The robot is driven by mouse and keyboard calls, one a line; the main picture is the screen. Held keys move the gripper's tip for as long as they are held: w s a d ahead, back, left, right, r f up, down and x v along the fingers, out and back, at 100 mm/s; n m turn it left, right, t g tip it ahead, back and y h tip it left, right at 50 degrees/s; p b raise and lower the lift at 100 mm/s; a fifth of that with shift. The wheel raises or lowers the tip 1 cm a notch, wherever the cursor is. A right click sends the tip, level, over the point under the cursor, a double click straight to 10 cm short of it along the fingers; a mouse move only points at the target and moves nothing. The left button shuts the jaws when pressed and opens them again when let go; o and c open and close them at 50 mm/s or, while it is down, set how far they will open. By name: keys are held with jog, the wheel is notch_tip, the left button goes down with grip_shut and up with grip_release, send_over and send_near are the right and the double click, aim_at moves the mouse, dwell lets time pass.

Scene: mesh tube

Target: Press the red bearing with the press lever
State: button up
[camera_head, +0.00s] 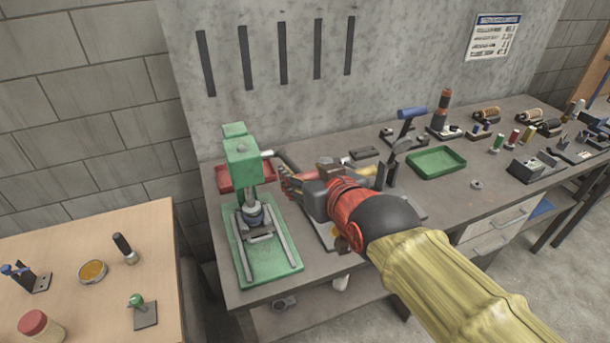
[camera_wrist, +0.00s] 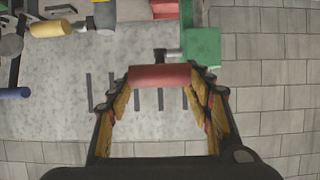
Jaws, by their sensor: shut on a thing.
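The green press (camera_head: 243,160) stands upright on its green base (camera_head: 285,266) at the left end of the grey bench. Its lever (camera_head: 284,158) comes off the right side of the head. My gripper (camera_head: 287,182) is beside the head, at the lever's end. In the wrist view, the fingers (camera_wrist: 160,82) are on both sides of a red cylindrical handle (camera_wrist: 160,75), joined by a dark stem to the green press head (camera_wrist: 202,47). My gripper is shut on this handle. A grey-blue ram (camera_head: 253,212) sits above the base rails. I cannot make out the red bearing.
A red tray (camera_head: 230,180) lies behind the press. A green tray (camera_head: 437,162) and a blue-handled tool (camera_head: 411,113) stand further right. A wooden table (camera_head: 60,240) with small tools is at the left. The wall is close behind the bench.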

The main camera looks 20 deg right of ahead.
jog(key=shift+f, duration=0.2)
jog(key=o, duration=1.7)
jog(key=shift+r, duration=0.2)
jog(key=v, duration=1.2)
